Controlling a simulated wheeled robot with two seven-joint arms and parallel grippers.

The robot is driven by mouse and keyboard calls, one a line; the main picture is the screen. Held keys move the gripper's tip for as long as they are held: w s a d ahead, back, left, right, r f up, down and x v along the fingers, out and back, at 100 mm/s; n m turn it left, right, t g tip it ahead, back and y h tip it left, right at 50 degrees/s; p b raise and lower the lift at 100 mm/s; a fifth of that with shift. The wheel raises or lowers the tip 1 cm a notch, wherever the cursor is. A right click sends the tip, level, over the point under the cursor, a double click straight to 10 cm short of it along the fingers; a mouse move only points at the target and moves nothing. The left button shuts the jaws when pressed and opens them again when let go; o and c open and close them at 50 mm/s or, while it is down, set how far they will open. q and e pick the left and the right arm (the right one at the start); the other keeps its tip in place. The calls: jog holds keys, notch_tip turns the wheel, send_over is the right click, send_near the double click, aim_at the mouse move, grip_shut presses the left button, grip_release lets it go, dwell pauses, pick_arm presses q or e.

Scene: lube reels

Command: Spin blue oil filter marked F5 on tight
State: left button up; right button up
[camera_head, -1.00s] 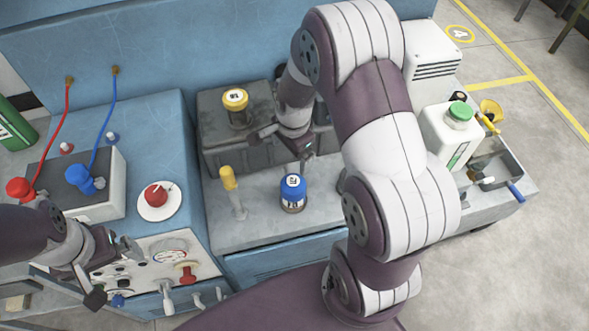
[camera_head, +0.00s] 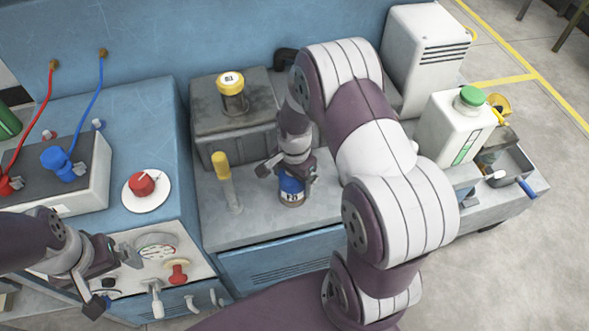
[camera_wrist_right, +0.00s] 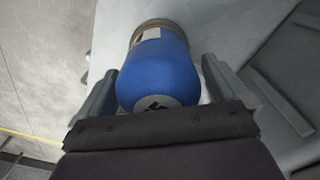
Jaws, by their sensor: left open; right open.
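The blue oil filter (camera_head: 291,190) stands upright on the grey bench top in front of the dark block, with a white label on its side; the label is too small to read surely. My right gripper (camera_head: 287,170) is over it from above, open, hiding its top. In the right wrist view the blue filter (camera_wrist_right: 160,75) sits between the two spread fingers (camera_wrist_right: 158,88), with a gap at least on the right side. My left gripper (camera_head: 112,272) is open and empty, over the gauge panel (camera_head: 165,262) at the lower left.
A yellow-capped filter (camera_head: 232,95) stands on the dark block (camera_head: 205,120). A yellow-handled tool (camera_head: 226,175) stands left of the blue filter. A white jug (camera_head: 452,130) with a green cap and a metal tray (camera_head: 510,165) are at right. A red knob (camera_head: 142,184) is at left.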

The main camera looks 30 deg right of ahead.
jog(key=c, duration=1.2)
jog(key=shift+s+r+m+p, duration=0.1)
jog(key=shift+r+m+p, duration=0.05)
jog(key=shift+m+p, duration=0.45)
jog(key=shift+c, duration=0.2)
jog(key=shift+m, duration=1)
jog(key=shift+m+p, duration=0.4)
jog(key=shift+m, duration=0.3)
jog(key=shift+a+m, duration=0.1)
jog(key=shift+m, duration=0.2)
jog(key=shift+s+m+p, duration=0.1)
jog(key=shift+m+p, duration=0.4)
jog(key=shift+m, duration=2.1)
jog(key=o, duration=1)
jog(key=shift+o, duration=1.2)
jog(key=shift+f, duration=0.2)
jog(key=shift+d, duration=0.25)
notch_tip(320, 180, up, 13)
jog(key=shift+f+p, duration=0.15)
jog(key=shift+p, duration=0.5)
